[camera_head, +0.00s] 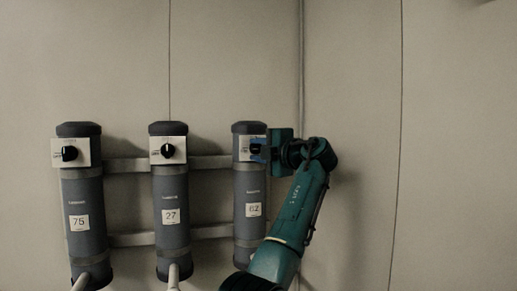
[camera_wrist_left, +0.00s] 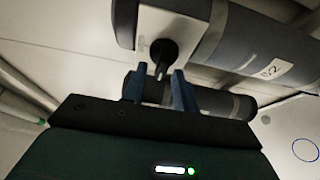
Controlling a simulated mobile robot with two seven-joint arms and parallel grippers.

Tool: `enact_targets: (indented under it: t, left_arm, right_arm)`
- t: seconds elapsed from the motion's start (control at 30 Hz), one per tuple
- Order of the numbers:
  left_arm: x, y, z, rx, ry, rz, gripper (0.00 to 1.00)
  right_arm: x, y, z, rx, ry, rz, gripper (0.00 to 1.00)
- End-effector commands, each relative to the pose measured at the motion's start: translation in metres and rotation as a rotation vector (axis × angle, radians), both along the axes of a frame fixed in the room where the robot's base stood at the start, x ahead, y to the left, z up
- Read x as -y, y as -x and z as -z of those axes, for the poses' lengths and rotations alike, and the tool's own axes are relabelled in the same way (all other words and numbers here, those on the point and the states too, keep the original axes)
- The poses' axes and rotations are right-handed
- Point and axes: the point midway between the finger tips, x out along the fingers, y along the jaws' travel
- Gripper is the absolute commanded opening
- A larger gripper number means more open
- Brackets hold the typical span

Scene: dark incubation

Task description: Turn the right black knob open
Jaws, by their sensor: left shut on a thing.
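The right black knob (camera_head: 255,149) sits on a white plate near the top of the right grey cylinder, labelled 62. My left gripper (camera_head: 260,151) is at this knob, reaching it from the right, and partly hides the knob and plate. In the left wrist view the black knob (camera_wrist_left: 164,52) shows on its white plate, with its handle pointing down between the two blue fingers of my left gripper (camera_wrist_left: 158,77). The gripper is shut on the knob's handle. My right gripper is in neither view.
Two more grey cylinders stand to the left, labelled 27 and 75, with a middle black knob (camera_head: 167,151) and a left black knob (camera_head: 70,153). Horizontal rails (camera_head: 125,164) run behind them on the wall. The wall to the right is bare.

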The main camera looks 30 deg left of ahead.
Motion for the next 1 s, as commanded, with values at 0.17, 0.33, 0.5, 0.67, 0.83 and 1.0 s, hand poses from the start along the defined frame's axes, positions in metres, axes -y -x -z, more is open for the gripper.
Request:
enact_targets:
  t: [0.17,0.33,0.5,0.67,0.83,1.0]
  left_arm:
    - [0.001,-0.001,0.001,0.002,0.006,0.002,0.06]
    - [0.001,-0.001,0.001,0.003,0.005,0.003,0.06]
    - [0.001,-0.001,0.001,0.002,0.005,0.003,0.34]
    - [0.001,0.000,0.001,0.002,0.003,0.002,0.34]
    - [0.013,0.003,0.002,0.005,0.002,0.004,0.34]
    - [0.046,0.013,0.003,0.005,0.003,0.007,0.34]
  right_arm:
    - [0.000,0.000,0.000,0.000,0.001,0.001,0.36]
    - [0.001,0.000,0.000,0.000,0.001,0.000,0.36]
    - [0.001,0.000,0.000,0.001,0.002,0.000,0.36]
    - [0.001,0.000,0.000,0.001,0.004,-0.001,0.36]
    - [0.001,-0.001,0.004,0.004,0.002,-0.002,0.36]
    - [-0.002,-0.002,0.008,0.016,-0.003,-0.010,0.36]
